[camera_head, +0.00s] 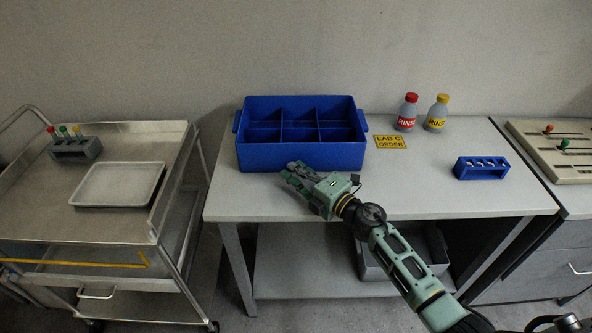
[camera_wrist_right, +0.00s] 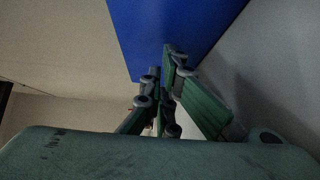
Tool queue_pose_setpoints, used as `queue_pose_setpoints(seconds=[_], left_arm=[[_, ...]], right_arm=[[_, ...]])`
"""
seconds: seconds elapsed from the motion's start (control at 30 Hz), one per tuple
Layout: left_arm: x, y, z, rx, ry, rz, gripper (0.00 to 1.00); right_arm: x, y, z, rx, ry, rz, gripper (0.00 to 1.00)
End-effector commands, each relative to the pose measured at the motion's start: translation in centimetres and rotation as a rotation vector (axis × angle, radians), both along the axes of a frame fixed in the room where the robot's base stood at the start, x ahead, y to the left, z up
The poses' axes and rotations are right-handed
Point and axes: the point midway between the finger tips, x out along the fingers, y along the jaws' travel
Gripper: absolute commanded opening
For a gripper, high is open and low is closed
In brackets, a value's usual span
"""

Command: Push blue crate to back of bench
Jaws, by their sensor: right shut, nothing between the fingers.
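The blue crate (camera_head: 302,158) is an open box with several compartments, all of which look empty. It stands upright on the grey bench (camera_head: 400,195), towards the left end, with its rear near the wall. My right gripper (camera_head: 291,174) is shut and empty, low over the bench in front of the crate's front wall. In the right wrist view the crate's blue wall (camera_wrist_right: 165,30) fills the top middle, and the shut fingers (camera_wrist_right: 168,75) point at it. I cannot tell whether the fingertips touch the wall. My left gripper is out of view.
A red-capped bottle (camera_head: 407,112), a yellow-capped bottle (camera_head: 437,113) and a yellow label (camera_head: 391,142) are right of the crate. A small blue rack (camera_head: 482,168) sits further right. A metal cart (camera_head: 40,205) with a tray (camera_head: 118,184) stands left, across a gap.

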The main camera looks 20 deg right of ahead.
Motion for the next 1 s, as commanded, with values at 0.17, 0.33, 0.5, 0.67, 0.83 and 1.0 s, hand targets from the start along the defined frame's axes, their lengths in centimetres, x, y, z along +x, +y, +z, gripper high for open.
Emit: queue_pose_setpoints(seconds=[0.17, 0.33, 0.5, 0.67, 0.83, 1.0], left_arm=[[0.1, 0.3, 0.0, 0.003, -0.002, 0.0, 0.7], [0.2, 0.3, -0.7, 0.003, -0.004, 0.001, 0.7], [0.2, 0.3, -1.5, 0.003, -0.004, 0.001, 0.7], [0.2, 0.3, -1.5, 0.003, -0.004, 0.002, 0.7], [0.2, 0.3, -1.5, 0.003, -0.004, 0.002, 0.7], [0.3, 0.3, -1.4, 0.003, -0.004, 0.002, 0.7]], right_arm=[[0.0, 0.0, 0.0, 0.0, 0.0, 0.0, 0.0], [1.4, -0.5, -0.2, -0.001, -0.003, -0.001, 0.0], [3.4, -1.1, -0.2, 0.0, -0.001, -0.001, 0.0], [3.8, -1.3, 0.0, 0.0, 0.0, -0.001, 0.0], [3.8, -1.3, 0.0, 0.0, 0.0, -0.001, 0.0], [3.7, -1.3, 0.0, 0.0, 0.0, -0.001, 0.0]])
